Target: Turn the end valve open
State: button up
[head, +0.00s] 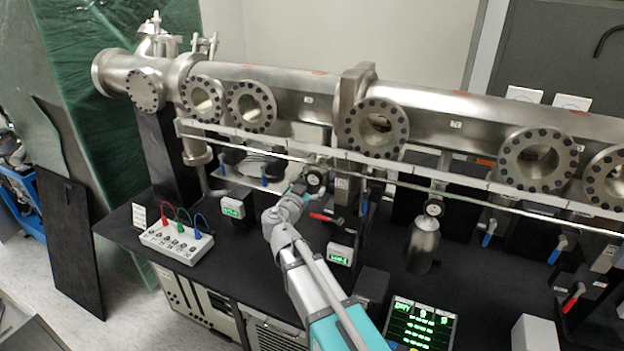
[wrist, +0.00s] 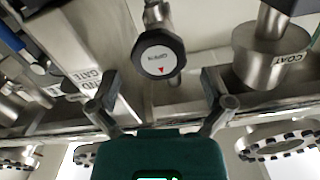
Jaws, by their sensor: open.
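A dark, many-sided valve knob (wrist: 160,56) faces me in the wrist view, with small lettering and a red triangle on its face. A metal stem leads up from it. In the head view a dark round knob (head: 314,179) sits under the long steel tube, just beyond my gripper (head: 297,193). My gripper (wrist: 163,108) is open and empty; its two fingers stand apart, one to each side below the knob, not visibly touching it. A plate beside the knob reads "ND GATE" (wrist: 82,84), its start cut off. Which valve is the end valve is not fully clear.
A metal cylinder (wrist: 268,58) marked "COAT" hangs right of the knob. A red lever (head: 324,218) and a small green-lit display (head: 340,254) lie close to my gripper. A long rail (head: 400,180) runs along the tube. A box with coloured cables (head: 177,241) stands left.

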aim_at(313, 179)
jog(key=shift+x, duration=1.75)
jog(key=c, duration=1)
jog(key=shift+a, duration=0.1)
